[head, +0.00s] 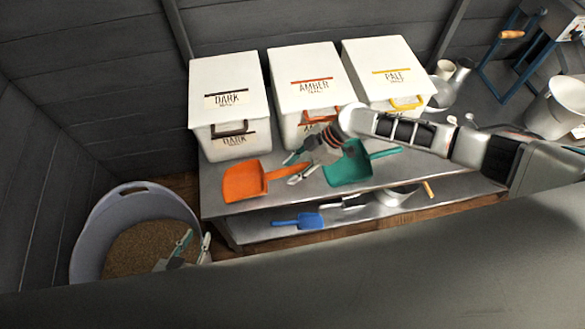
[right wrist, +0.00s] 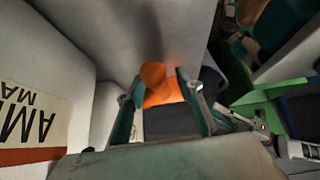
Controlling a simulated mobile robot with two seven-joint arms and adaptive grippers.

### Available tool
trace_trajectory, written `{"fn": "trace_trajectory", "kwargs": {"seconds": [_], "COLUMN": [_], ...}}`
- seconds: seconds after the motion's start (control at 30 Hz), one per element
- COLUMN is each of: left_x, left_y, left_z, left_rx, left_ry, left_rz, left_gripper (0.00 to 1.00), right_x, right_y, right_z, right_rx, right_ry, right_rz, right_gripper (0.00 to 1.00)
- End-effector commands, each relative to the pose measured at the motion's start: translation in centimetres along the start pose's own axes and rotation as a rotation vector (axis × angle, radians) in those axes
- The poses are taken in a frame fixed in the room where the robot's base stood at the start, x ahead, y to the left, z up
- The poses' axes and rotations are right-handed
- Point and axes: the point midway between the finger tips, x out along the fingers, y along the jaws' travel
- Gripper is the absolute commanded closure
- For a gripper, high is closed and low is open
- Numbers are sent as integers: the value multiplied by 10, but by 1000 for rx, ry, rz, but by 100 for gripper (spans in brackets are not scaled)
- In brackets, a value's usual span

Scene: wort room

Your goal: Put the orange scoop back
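The orange scoop (head: 243,182) lies on the metal bench in front of the dark and amber bins, its handle pointing right. My right gripper (head: 297,168) is at the handle, with a finger on either side. In the right wrist view the orange handle (right wrist: 154,76) shows between the spread fingers (right wrist: 163,95), with visible gaps. The white amber bin (head: 310,80), with an orange-striped label, stands behind; its label (right wrist: 30,125) also shows in the right wrist view. My left gripper (head: 194,244) is open and empty above the grain tub.
The dark bin (head: 222,80) and the pale bin (head: 385,65) flank the amber bin. A green scoop (head: 346,170) lies right of the orange one, under my right arm. A blue scoop (head: 300,220) is on the lower shelf. A lilac tub (head: 88,250) of grain stands left.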

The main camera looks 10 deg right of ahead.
Motion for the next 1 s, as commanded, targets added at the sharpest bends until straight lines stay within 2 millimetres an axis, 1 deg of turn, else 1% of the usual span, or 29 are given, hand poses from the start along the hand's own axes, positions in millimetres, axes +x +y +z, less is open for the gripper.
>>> {"fn": "trace_trajectory", "kwargs": {"seconds": [0.17,0.4,0.5,0.6,0.77,1.0], "left_x": [0,0,0,0,0,0], "left_y": [1,1,1,1,1,1], "left_z": [-2,-2,-3,-3,-3,-3], "left_rx": [-2,-3,-3,-4,-4,-4], "left_ry": [3,4,4,4,5,5], "left_rz": [0,0,0,0,1,1], "left_gripper": [74,74,74,74,74,74], "right_x": [-28,-77,-94,-105,-115,-115], "right_y": [1,1,1,1,1,0], "right_z": [0,0,0,0,-1,-1], "right_rx": [-2,-1,-1,1,0,1], "right_ry": [-1,-1,0,0,1,2], "right_rz": [4,4,4,2,2,2], "right_gripper": [64,64,64,64,64,64]}}
